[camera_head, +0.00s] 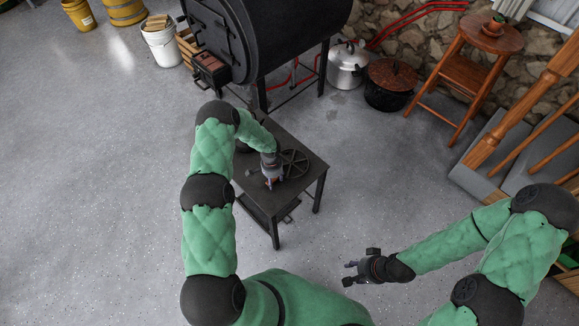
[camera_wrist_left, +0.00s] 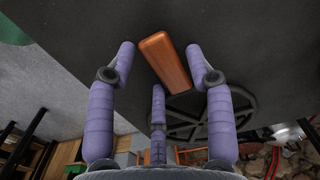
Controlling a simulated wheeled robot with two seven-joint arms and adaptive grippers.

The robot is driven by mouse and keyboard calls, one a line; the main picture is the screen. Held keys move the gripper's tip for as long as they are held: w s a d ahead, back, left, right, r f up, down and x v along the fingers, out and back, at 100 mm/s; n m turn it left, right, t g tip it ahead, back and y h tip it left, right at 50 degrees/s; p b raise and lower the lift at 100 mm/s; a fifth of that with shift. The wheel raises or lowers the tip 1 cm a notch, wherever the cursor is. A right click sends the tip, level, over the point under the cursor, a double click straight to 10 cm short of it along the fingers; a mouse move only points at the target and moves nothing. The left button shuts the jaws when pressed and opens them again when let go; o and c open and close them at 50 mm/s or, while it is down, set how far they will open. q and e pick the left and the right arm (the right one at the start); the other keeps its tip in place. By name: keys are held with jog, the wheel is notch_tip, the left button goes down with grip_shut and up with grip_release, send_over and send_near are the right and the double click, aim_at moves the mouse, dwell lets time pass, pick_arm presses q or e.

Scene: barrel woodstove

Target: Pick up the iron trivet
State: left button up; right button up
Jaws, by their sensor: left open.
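The iron trivet (camera_head: 294,163) is a dark, round, spoked piece lying flat on the small black table (camera_head: 305,181). In the left wrist view, the trivet (camera_wrist_left: 238,118) shows behind my fingers, partly covered by them. My left gripper (camera_head: 271,182) is low over the table, just left of the trivet. In the wrist view its purple fingers (camera_wrist_left: 160,62) are spread open, with a brown wooden block (camera_wrist_left: 165,58) showing between the tips. I cannot tell whether they touch the block. My right gripper (camera_head: 354,268) appears open and empty over the floor, well away from the table.
A black barrel stove (camera_head: 275,35) stands behind the table. A steel pot (camera_head: 346,64), a dark lidded pot (camera_head: 390,84) and a wooden step stool (camera_head: 466,75) are at the back right. The floor left of the table is clear.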

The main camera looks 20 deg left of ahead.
pick_arm(q)
grip_shut()
jog(key=shift+w, duration=0.1)
